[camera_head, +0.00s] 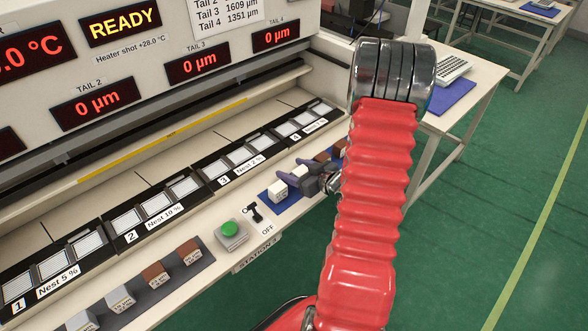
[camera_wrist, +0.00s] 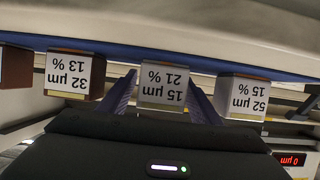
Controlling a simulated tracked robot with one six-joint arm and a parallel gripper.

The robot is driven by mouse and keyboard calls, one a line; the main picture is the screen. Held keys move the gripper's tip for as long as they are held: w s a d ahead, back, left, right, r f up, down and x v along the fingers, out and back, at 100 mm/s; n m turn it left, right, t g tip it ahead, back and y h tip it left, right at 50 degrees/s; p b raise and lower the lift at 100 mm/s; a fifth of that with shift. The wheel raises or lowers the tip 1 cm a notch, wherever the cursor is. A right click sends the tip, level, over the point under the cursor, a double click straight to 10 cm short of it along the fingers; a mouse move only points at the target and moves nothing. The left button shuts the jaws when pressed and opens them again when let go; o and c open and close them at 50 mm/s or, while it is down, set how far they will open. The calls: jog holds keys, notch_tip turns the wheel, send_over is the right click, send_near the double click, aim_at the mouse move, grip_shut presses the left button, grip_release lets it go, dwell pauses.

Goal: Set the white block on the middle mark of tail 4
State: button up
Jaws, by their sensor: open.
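A pale block (camera_wrist: 163,93), labelled 15 µm 21 %, sits between my gripper's open fingers in the wrist view; contact is not clear. In the head view this pale block (camera_head: 299,171) is partly hidden by my gripper (camera_head: 309,181), over the blue mat at the bench front. Another pale block (camera_head: 279,191) stands to its left; it appears at right in the wrist view (camera_wrist: 244,97), labelled 52 µm 15 %. The nest marked 4 (camera_head: 314,128), behind my gripper, has three framed pads in a row. Its middle pad (camera_head: 303,118) looks bare.
A brown block (camera_wrist: 76,74), labelled 32 µm 13 %, stands beside the gripped row. A green button (camera_head: 229,229) and a black switch (camera_head: 255,212) lie left of the blue mat (camera_head: 288,207). More blocks stand on a grey mat (camera_head: 165,288). The displays' housing rises behind the nests.

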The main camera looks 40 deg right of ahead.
jog(key=v, duration=1.4)
jog(key=shift+w+d, duration=0.1)
jog(key=shift+w, duration=0.05)
dwell(0.7)
